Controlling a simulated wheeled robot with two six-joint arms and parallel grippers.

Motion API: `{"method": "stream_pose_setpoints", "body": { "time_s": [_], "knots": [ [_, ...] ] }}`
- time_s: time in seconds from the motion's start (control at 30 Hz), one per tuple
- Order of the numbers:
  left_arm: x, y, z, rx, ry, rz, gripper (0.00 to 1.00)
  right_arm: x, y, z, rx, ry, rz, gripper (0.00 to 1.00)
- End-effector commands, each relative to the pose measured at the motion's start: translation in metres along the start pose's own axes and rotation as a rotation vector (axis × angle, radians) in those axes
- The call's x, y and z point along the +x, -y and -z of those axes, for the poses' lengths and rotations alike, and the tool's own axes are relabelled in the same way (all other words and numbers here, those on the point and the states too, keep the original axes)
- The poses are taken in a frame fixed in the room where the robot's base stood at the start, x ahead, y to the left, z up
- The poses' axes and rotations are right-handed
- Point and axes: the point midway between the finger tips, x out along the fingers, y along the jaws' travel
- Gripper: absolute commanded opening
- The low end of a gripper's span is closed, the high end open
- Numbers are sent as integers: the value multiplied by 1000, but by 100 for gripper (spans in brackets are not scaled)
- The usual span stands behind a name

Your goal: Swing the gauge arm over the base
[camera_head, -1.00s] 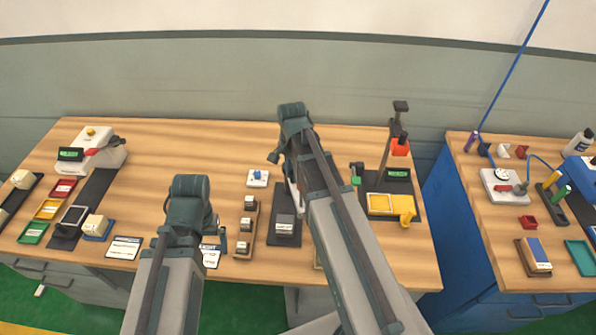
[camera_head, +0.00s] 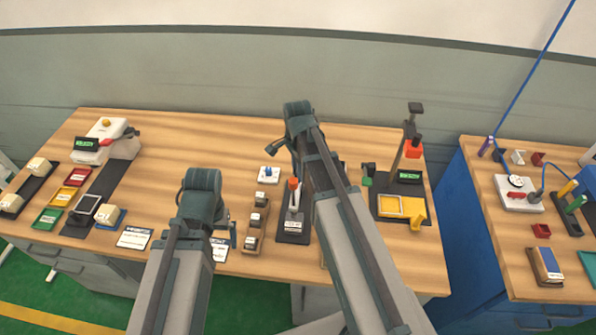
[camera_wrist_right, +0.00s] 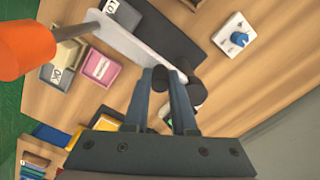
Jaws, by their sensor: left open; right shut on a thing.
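The dark gauge base (camera_head: 291,238) lies on the wooden bench left of my right arm, with a labelled grey block (camera_head: 293,224) on it. The pale gauge arm (camera_wrist_right: 128,42) slants across the base in the right wrist view. A rod with an orange cap (camera_wrist_right: 25,50) is at its far end; this cap shows above the base in the head view (camera_head: 293,183). My right gripper (camera_wrist_right: 164,74) is shut on the gauge arm near its black pivot end; the exact contact is partly hidden. My left gripper (camera_head: 222,236) is open, low over the bench, its fingers mostly hidden.
A wooden rack of small blocks (camera_head: 256,222) stands left of the base. A white box with a blue knob (camera_head: 268,174) is behind it. A black stand with yellow tray (camera_head: 390,207) is right of my right arm. The back middle of the bench is clear.

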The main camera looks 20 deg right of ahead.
Motion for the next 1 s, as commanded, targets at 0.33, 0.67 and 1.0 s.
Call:
{"method": "stream_pose_setpoints", "body": {
  "time_s": [0.33,0.67,1.0],
  "knots": [
    [0,0,0,0,0,0,100,0,0,-1,-1,2,1,55],
    [-1,0,0,0,0,0,100,-1,0,0,-1,1,1,55],
    [-24,2,-1,1,0,0,100,-25,0,0,-1,1,1,55]
  ]
}}
